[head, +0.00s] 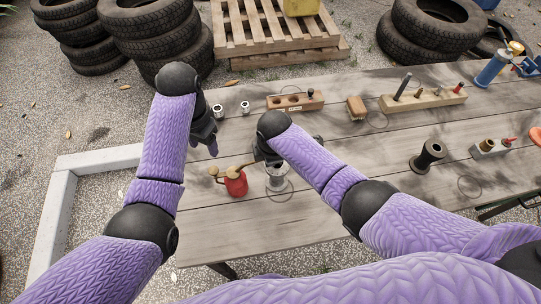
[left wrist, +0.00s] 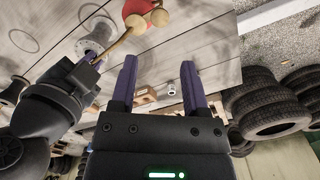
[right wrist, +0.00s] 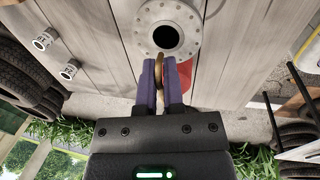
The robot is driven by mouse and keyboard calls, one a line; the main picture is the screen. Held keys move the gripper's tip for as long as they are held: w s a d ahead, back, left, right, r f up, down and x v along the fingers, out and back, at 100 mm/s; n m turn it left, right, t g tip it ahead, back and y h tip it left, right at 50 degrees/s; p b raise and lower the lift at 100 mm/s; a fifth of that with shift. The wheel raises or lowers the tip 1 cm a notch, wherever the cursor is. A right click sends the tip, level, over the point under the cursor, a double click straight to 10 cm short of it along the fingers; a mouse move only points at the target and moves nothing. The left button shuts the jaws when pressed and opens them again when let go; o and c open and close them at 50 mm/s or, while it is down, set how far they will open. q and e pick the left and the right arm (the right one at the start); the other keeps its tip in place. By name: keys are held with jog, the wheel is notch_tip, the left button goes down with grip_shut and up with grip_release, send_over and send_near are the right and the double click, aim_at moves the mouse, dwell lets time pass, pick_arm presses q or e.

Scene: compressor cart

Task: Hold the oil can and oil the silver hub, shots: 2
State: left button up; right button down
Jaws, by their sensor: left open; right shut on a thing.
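The oil can (head: 236,185) is red with a brass spout and tan knobs. It also shows in the left wrist view (left wrist: 137,10). My right gripper (head: 262,153) is shut on its thin brass part, seen between the fingers (right wrist: 160,78) in the right wrist view. Whether the can touches the table is unclear. The silver hub (head: 277,178), a flanged spool with a dark bore, stands just right of the can. It shows just ahead of my right fingers in the right wrist view (right wrist: 168,14). My left gripper (head: 211,147) is open and empty, behind and left of the can.
Two small metal cups (head: 231,109) and a holed wooden block (head: 295,102) lie toward the back. A dark spool (head: 430,155) stands at right. A wooden tool rack (head: 423,101) lies at back right. The front left tabletop (head: 220,230) is clear.

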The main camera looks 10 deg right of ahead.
aim_at(213, 168)
dwell(0.6)
pick_arm(q)
jog(key=shift+c, duration=1)
jog(key=shift+n, duration=0.9)
jog(key=shift+c, duration=1.3)
jog(key=shift+a+f+n+t, duration=0.1)
jog(key=shift+n+t, duration=0.4)
jog(key=shift+n, duration=0.6)
jog(key=shift+c, duration=1.2)
jog(key=shift+n, duration=0.9)
grip_shut()
jog(key=shift+n+t, duration=0.4)
jog(key=shift+n, duration=0.4)
notch_tip(213, 168, down, 7)
jog(key=shift+s+r, duration=0.1)
jog(key=shift+r, duration=0.05)
